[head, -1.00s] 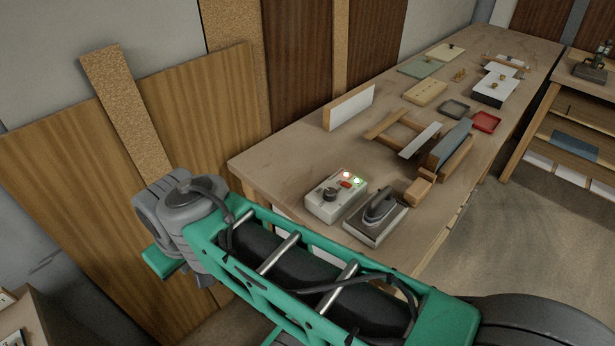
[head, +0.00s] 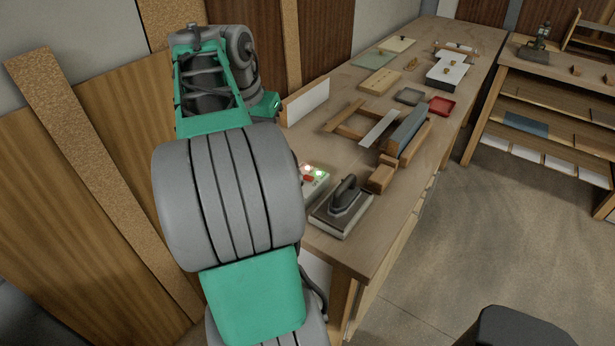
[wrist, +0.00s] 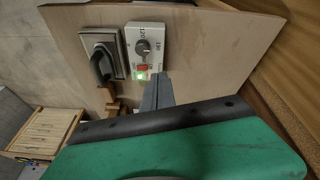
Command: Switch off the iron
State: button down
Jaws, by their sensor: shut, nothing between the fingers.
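The iron also shows in the wrist view (wrist: 100,60). My gripper (wrist: 161,78) is shut and empty, its fingertips just beside the box's switch end; contact cannot be told.
The bench (head: 315,245) carries a wooden frame (head: 345,118), a small wood block (head: 381,178), a red tray (head: 441,106) and a grey tray (head: 409,97). Veneer boards (head: 85,140) lean at the left. Open floor (head: 480,220) lies to the right.

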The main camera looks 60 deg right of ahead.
aim_at(310, 177)
jog(key=s+d+m, duration=0.3)
jog(key=s+d, duration=0.2)
jog(key=shift+d+f+g, duration=0.15)
jog(key=shift+d+g, duration=0.05)
jog(key=shift+g, duration=0.2)
jog(key=b+x, duration=0.1)
jog(key=x, duration=0.3)
jog(key=a+b+x, duration=0.1)
jog(key=x, duration=0.8)
jog(key=shift+s+a+f+b, duration=0.15)
jog(key=shift+f+b, duration=0.25)
jog(key=shift+f, duration=0.2)
